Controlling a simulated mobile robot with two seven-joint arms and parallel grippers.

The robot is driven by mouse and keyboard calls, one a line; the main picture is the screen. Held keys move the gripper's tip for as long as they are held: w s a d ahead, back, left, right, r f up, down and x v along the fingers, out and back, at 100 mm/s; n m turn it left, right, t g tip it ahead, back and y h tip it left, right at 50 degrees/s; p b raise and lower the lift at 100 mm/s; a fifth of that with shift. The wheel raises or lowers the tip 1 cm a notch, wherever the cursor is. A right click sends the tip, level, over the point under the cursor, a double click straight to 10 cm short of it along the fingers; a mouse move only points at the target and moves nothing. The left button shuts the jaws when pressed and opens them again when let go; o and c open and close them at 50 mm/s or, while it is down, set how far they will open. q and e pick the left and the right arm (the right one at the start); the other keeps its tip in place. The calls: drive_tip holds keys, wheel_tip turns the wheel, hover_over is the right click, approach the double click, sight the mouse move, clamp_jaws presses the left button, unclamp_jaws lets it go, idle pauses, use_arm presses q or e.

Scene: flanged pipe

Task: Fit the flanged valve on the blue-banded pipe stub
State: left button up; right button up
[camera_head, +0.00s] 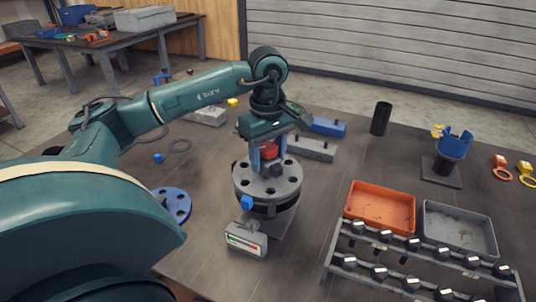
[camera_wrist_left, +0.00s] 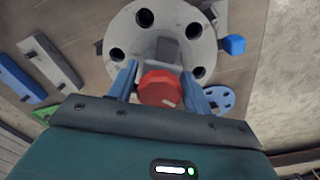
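The flanged valve is a round grey flange (camera_head: 283,181) with bolt holes, a grey block in its middle and a red knob (camera_head: 268,151). My left gripper (camera_head: 268,158) points down over it, its two blue fingers on either side of the red knob. In the left wrist view the fingers meet the sides of the red knob (camera_wrist_left: 160,88), above the grey flange (camera_wrist_left: 200,35). A dark round stub (camera_head: 270,209) stands under the flange on a grey base. No blue band shows on it, and I cannot tell whether flange and stub touch. My right gripper is out of view.
A small blue block (camera_head: 247,203) sits at the flange's near edge. A grey box with a display (camera_head: 246,239), a blue holed disc (camera_head: 172,205) and grey and blue bars stand close by. An orange tray (camera_head: 380,207), grey tray and bolt rack (camera_head: 400,262) fill the right.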

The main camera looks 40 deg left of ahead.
use_arm(q)
drive_tip(key=o, duration=0.3)
drive_tip(key=shift+f, duration=0.15)
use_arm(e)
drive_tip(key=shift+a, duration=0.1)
